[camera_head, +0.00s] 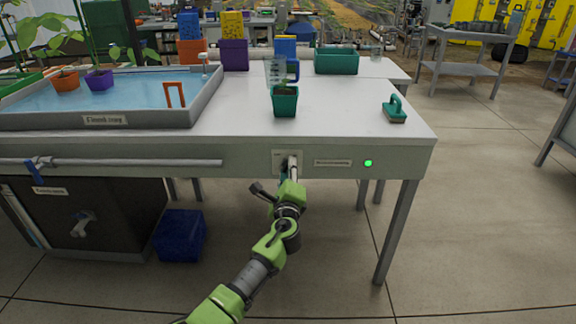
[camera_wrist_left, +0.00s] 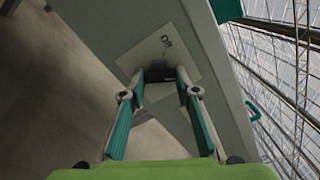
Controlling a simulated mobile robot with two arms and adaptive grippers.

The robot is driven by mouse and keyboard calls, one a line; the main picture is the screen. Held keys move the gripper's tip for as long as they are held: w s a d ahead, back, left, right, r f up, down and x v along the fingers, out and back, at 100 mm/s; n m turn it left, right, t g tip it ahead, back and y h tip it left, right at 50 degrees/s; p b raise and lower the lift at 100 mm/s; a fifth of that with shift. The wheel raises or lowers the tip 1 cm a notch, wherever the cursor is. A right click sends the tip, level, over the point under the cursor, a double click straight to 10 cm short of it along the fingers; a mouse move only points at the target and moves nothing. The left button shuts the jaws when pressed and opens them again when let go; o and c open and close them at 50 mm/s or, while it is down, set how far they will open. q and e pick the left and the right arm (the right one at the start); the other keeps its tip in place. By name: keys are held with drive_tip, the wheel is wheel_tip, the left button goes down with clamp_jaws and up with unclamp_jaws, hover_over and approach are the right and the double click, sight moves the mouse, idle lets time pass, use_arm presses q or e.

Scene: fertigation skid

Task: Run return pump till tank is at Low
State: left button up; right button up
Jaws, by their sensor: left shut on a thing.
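My left gripper (camera_head: 291,165) is at a pale switch plate (camera_head: 278,155) on the bench's front panel. In the left wrist view, both fingertips (camera_wrist_left: 159,76) close on a small dark switch (camera_wrist_left: 158,75). The plate there reads "ON" (camera_wrist_left: 167,41). The gripper hides most of the switch in the head view. A green light (camera_head: 368,163) glows to the right of the plate. A dark tank (camera_head: 110,212) with a label stands under the bench at left; its level is not readable. The flood tray (camera_head: 199,108) on top holds blue water. My right gripper is not in view.
On the bench top stand a green pot (camera_head: 285,102), a clear jug (camera_head: 275,72), a green brush (camera_head: 395,112) and a green bin (camera_head: 336,61). A blue crate (camera_head: 180,235) sits on the floor. A rail (camera_head: 110,162) runs along the front left. Floor at right is clear.

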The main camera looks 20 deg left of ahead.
use_arm(q)
drive_tip(key=shift+a+m+p, duration=0.1)
drive_tip(key=shift+m+p, duration=0.7)
drive_tip(key=shift+m, duration=0.9)
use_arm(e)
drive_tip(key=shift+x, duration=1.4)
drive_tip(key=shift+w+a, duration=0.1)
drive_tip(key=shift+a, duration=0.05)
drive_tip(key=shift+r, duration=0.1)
use_arm(q)
drive_tip(key=o, duration=1.1)
drive_tip(key=v, duration=1.2)
